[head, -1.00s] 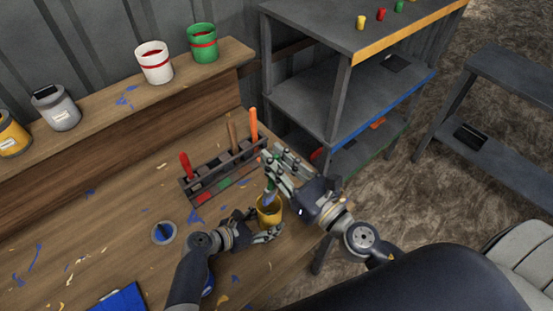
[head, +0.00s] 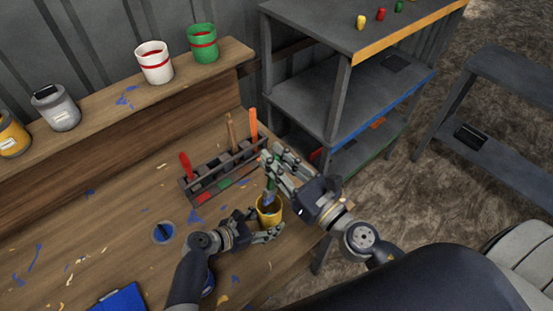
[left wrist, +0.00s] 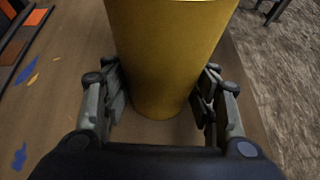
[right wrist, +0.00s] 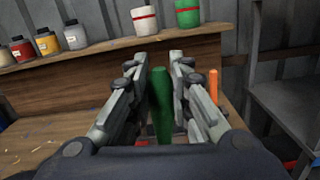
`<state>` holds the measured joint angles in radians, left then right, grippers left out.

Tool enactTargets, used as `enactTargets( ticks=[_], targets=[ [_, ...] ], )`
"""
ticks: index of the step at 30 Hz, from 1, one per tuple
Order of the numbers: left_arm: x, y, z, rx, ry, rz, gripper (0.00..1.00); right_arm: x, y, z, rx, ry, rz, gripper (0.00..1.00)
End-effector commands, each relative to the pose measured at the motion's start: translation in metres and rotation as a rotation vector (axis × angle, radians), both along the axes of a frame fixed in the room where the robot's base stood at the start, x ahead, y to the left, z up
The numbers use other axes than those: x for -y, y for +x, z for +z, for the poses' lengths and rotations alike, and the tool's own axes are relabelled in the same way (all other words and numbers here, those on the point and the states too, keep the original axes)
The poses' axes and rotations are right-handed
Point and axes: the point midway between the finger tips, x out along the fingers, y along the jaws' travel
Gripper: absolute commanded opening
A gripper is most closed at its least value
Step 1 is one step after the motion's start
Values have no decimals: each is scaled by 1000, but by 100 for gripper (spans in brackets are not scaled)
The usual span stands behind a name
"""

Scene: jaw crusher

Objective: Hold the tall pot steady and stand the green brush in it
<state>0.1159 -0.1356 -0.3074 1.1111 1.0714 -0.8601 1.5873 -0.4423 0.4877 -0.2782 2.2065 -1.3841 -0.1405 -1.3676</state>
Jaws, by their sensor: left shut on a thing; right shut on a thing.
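The tall yellow pot (head: 268,211) stands upright on the wooden workbench near its right edge. It fills the top of the left wrist view (left wrist: 165,60). My left gripper (head: 262,228) is shut around the pot, a finger on each side low on its wall. My right gripper (head: 270,168) is above the pot and shut on the green brush (right wrist: 162,100), whose handle stands between the fingers in the right wrist view. In the head view the brush's lower part (head: 270,189) points down at the pot's mouth. Whether its tip touches the pot's bottom is hidden.
A dark rack (head: 222,172) with red, brown and orange handles stands just behind the pot. A blue-rimmed round lid or tin (head: 163,232) lies left on the bench. Paint cans line the back ledge (head: 110,112). A grey shelf unit (head: 335,85) stands right of the bench.

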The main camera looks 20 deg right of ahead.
Motion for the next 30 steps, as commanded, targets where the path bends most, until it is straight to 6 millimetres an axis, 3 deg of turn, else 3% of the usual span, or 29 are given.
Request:
enactTargets(
  ticks=[16, 30],
  targets=[
    [0, -1, -1, -2, 1, -1, 40, -1, 1, -1, -1, -2, 2, 0],
    [0, -1, -1, -2, 1, 0, 40, 0, 0, -28, 0, -1, -1, 0]
  ],
)
